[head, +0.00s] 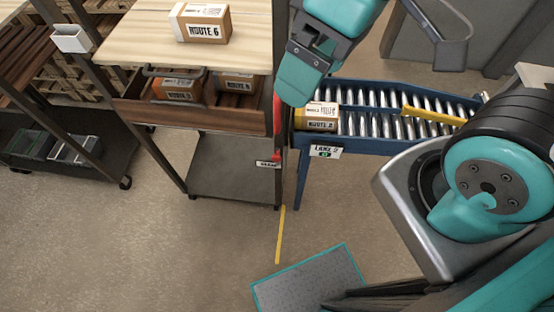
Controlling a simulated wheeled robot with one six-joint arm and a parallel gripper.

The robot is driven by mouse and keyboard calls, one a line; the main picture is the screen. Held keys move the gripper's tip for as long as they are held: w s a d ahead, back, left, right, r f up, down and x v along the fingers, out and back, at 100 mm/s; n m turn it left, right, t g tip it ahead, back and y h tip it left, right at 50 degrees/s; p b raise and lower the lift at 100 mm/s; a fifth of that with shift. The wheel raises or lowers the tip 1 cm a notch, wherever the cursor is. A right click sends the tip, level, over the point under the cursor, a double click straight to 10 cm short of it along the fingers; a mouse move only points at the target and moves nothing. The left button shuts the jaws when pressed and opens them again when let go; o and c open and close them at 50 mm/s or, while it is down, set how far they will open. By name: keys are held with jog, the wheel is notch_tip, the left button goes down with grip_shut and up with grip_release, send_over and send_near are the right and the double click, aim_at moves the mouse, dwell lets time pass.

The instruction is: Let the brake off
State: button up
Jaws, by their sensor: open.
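A red lever (277,116) stands nearly upright along the dark right front post of the rack, at the middle of the head view. A small white label (267,164) is at its lower end; its print is too small to read surely. My gripper (296,98) hangs down from the top, just right of the lever's upper part in the picture. It is open, with nothing seen between its jaws. Its teal body hides part of the post and the conveyor's near end. I cannot tell whether it touches the lever.
A roller conveyor (385,130) with a blue frame holds a box (317,117) and a yellow bar (433,115). A "ROUTE 6" box (203,22) is on the wooden top (135,40); boxes (180,86) lie in the tray below. The front floor (150,250) is largely clear.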

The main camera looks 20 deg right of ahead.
jog(key=shift+f, duration=0.25)
jog(key=c, duration=0.4)
notch_tip(320, 180, down, 6)
jog(key=b, duration=0.6)
jog(key=shift+r, duration=0.2)
jog(key=c, duration=1)
notch_tip(320, 180, down, 9)
jog(key=b, duration=0.9)
grip_shut()
jog(key=shift+r, duration=0.25)
